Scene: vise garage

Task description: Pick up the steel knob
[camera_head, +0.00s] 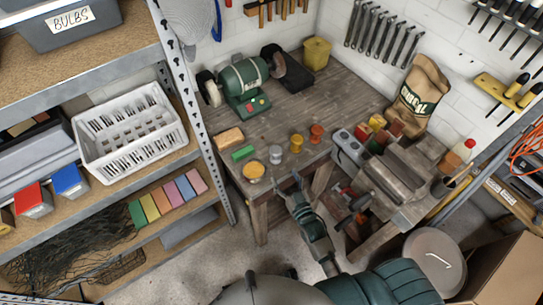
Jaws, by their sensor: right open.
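The steel knob (275,154) is a small grey cylinder standing upright near the front edge of the wooden workbench (295,100). To its right stand a yellow knob (296,142) and an orange-red knob (316,132) in a row. My right gripper (288,184) is open and empty at the bench's front edge. It is below and slightly right of the steel knob in the picture, apart from it. My left gripper is not in view.
A round yellow-topped tin (253,171), a green block (242,153) and a tan block (229,137) lie left of the knobs. A bench grinder (244,80) stands behind. The bench middle is clear.

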